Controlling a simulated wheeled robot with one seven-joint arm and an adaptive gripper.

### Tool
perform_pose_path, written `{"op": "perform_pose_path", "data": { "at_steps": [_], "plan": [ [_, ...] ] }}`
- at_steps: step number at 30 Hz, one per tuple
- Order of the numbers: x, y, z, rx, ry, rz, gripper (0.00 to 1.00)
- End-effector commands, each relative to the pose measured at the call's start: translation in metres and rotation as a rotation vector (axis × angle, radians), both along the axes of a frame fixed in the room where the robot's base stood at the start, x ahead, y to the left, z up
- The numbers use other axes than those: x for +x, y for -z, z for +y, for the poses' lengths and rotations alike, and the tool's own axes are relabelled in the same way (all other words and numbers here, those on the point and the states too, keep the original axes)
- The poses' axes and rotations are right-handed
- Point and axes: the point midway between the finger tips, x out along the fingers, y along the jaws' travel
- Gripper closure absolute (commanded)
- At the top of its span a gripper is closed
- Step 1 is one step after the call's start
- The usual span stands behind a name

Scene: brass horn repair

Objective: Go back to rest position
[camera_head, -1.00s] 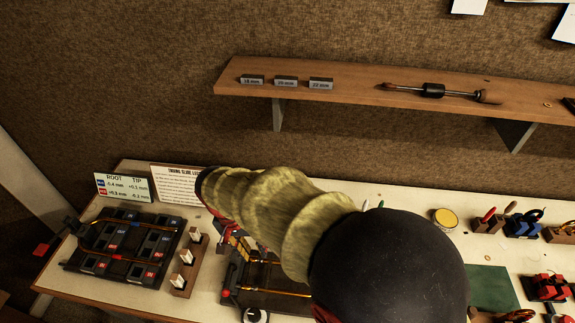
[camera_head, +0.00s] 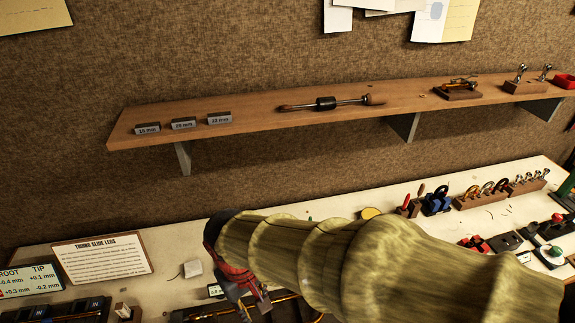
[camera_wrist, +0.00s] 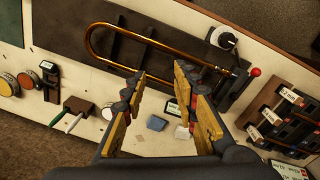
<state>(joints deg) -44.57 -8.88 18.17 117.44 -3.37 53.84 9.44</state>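My gripper (camera_head: 245,300) hangs over the bench at the bottom of the head view, at the end of my sleeved arm. In the wrist view my gripper (camera_wrist: 161,72) has its two yellow-and-black fingers spread apart, with nothing between them. Beyond the fingertips, a curved brass slide (camera_wrist: 125,32) lies on a dark fixture on the bench, apart from the gripper. In the head view my arm and gripper hide much of the fixture area.
A wall shelf (camera_head: 260,121) with size blocks and a rod tool runs above the arm. A printed card (camera_head: 103,257) stands on the bench at left. Racks of tools (camera_head: 485,199) stand at the right. A dark block rack (camera_wrist: 280,115) sits right in the wrist view.

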Motion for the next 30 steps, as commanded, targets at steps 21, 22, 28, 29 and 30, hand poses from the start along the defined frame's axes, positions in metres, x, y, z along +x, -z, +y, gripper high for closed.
{"op": "perform_pose_path", "data": {
  "at_steps": [21, 22, 28, 29, 30],
  "plan": [
    [-0.025, -0.075, -0.255, 0.213, 0.571, -0.444, 0.71],
    [-0.026, -0.077, -0.258, 0.213, 0.584, -0.452, 0.71],
    [-0.025, -0.077, -0.269, 0.205, 0.624, -0.463, 0.71],
    [-0.026, -0.077, -0.269, 0.205, 0.625, -0.463, 0.71],
    [-0.025, -0.077, -0.269, 0.205, 0.625, -0.463, 0.71]
  ]
}}
